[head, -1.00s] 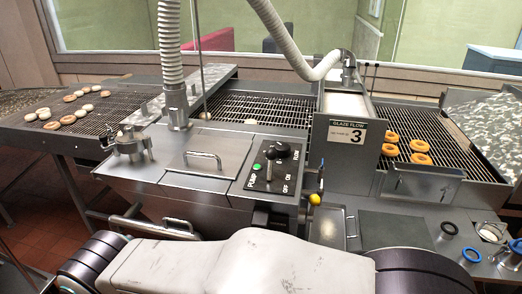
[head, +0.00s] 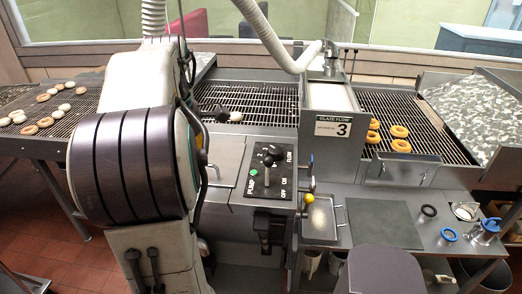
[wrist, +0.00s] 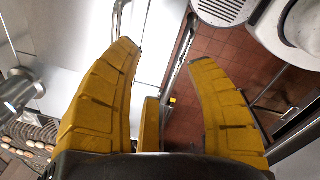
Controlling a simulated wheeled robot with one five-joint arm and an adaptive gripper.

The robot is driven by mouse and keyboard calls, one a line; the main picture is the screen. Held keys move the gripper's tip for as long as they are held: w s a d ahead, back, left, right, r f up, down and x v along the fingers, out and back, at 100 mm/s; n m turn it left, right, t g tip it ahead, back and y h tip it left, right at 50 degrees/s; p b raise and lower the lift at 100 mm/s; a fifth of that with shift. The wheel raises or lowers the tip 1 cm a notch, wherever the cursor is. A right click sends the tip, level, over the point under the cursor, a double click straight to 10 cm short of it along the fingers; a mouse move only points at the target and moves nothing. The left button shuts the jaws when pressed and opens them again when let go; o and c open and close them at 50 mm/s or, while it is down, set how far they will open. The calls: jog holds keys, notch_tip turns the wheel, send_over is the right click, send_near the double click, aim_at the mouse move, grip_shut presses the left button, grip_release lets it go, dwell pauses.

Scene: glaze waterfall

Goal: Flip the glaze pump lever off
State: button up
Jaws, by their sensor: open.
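The pump panel (head: 246,205) is a dark plate on the front of the steel glaze unit, with PUMP, FLOW, ON and OFF labels. It has a green light (head: 253,172) and a black-knobbed control (head: 268,160) below the FLOW dial. I cannot tell clearly which label the lever points to. In the head view my arm stands at the left, beside the panel, and hides my gripper. The panel is not recognisable in the wrist view.
A yellow ball knob (head: 308,198) and a small steel tray (head: 321,237) sit right of the panel. A glaze flow sign (head: 331,129) stands behind them. Donuts lie on racks at both sides. A white hose (head: 275,40) hangs above. A metal rail (wrist: 178,52) shows between my fingers.

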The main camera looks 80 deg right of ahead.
jog(key=s+d+r+n+p, duration=0.1)
jog(key=s+d+r, duration=0.1)
jog(key=s+d, duration=0.4)
jog(key=r+n+y+p, duration=0.1)
jog(key=n, duration=0.1)
send_over(268, 157)
jog(key=shift+w, duration=0.45)
jog(key=shift+s, duration=0.35)
jog(key=shift+s+f, duration=0.15)
jog(key=shift+f, duration=3.4)
jog(key=shift+c, duration=0.6)
grip_shut()
